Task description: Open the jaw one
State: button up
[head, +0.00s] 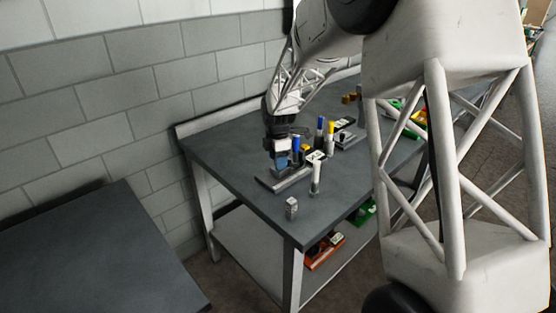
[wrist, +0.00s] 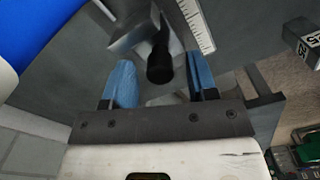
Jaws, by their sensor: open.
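My gripper (head: 281,158) is low over a metal tool base (head: 291,181) on the dark bench. In the wrist view its two blue fingers (wrist: 160,80) are apart. A black rounded knob or lever end (wrist: 160,66) shows between them, with grey metal (wrist: 132,32) behind it. I cannot tell whether the fingers touch it. Upright levers with blue (head: 320,125) and yellow (head: 330,128) grips stand just beyond my gripper. A blue grip and white shaft (wrist: 25,40) stand close at the wrist view's left. The jaw itself cannot be made out clearly.
A small grey block (head: 291,207) stands near the bench's (head: 235,160) front. A white scale (wrist: 195,24) and a dark labelled block (wrist: 303,38) show in the wrist view. A red bin (head: 325,251) sits on the lower shelf. The bench's left part is clear.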

jog(key=shift+r, duration=3.7)
jog(key=shift+s+d+r, duration=0.15)
jog(key=shift+s+r, duration=0.05)
jog(key=s+d+r+m, duration=0.4)
jog(key=s+d, duration=0.1)
jog(key=s, duration=0.3)
jog(key=s+d+r+m+t, duration=0.1)
jog(key=s+d+r+m, duration=0.3)
jog(key=s, duration=0.3)
jog(key=s+d+r+m, duration=0.3)
jog(key=s+d, duration=0.2)
jog(key=s, duration=0.3)
jog(key=s+d+m, duration=0.2)
jog(key=s+m, duration=0.2)
jog(key=s, duration=0.4)
jog(key=s+d+f+m+t, duration=0.1)
jog(key=s+d+m, duration=0.2)
jog(key=s, duration=0.5)
jog(key=s+d+f+m, duration=0.1)
jog(key=s+m, duration=0.3)
jog(key=s, duration=0.4)
jog(key=shift+d+f+m+t, duration=0.15)
jog(key=shift+d+m+t, duration=0.15)
jog(key=shift+d, duration=0.55)
jog(key=shift+w, duration=0.1)
